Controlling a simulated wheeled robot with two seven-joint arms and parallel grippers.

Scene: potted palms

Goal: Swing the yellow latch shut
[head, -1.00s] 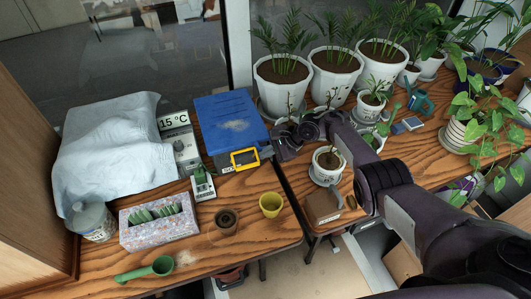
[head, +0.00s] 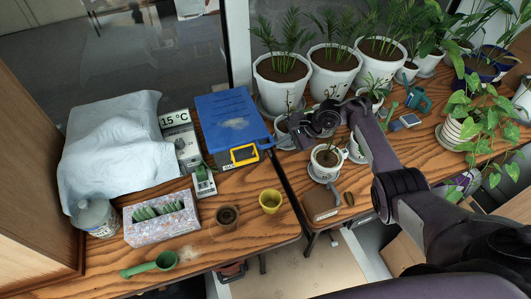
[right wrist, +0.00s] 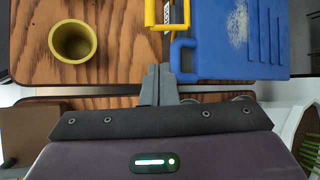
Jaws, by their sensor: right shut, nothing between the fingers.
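The yellow latch (head: 244,155) is a frame-shaped loop on the front face of the blue box (head: 228,112), near its lower right corner. In the right wrist view the latch (right wrist: 150,14) shows at the top edge, beside the blue box (right wrist: 235,35) and left of its blue handle loop (right wrist: 172,58). My right gripper (head: 282,138) is just right of the box's front corner, apart from the latch. In the right wrist view its shut, empty fingertips (right wrist: 158,68) point toward the gap below the latch, near the handle loop. My left gripper is not in view.
A yellow pot (head: 270,201) and a brown pot (head: 226,216) stand in front of the box. A small white-potted seedling (head: 325,160) stands under my right arm. Large potted palms (head: 283,68) line the back. A small cactus pot (head: 203,183) stands left of the latch.

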